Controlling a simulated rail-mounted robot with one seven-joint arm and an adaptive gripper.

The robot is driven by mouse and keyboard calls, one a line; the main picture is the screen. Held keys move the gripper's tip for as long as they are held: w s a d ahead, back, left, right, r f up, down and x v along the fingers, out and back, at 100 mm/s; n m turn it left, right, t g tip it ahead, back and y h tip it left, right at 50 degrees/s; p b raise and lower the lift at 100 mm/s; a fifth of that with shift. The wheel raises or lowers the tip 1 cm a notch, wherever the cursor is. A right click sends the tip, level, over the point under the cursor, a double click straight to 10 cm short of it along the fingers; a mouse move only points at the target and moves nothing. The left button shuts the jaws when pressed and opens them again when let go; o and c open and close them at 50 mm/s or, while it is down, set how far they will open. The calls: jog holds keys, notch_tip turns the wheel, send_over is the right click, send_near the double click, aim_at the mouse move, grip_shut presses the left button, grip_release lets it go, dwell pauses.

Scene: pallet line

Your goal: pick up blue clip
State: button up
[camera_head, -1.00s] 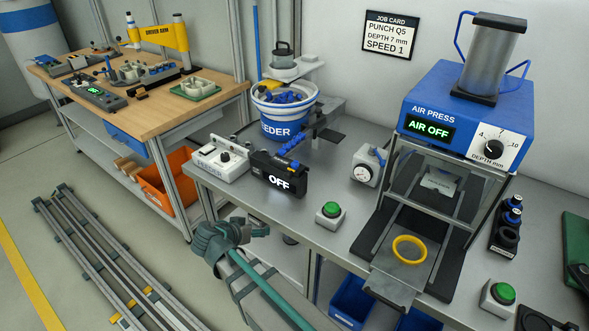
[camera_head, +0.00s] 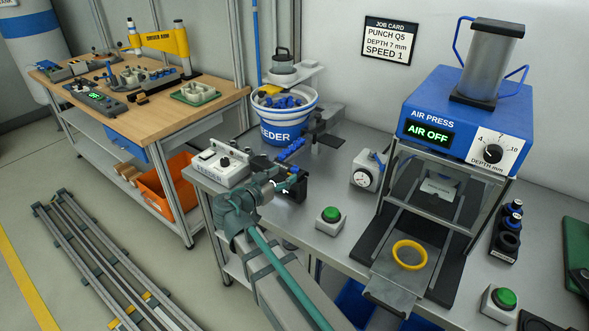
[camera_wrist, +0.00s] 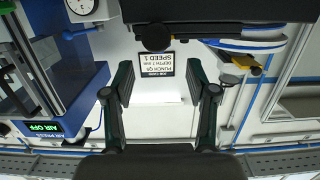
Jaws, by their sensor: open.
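Whether a finger touches the feeder or a clip cannot be told. No clip is clearly visible in the wrist view.
A white feeder control box (camera_head: 221,165) stands left of my gripper. A gauge (camera_head: 364,178), a green button (camera_head: 330,214) and the blue air press (camera_head: 458,120) with a yellow ring (camera_head: 410,253) stand to the right. The job card (camera_wrist: 154,65) shows upside down behind the fingers.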

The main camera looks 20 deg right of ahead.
aim_at(293, 169)
jog(key=shift+p+x, duration=1.15)
jog(key=shift+x, duration=1.55)
jog(key=c, duration=0.9)
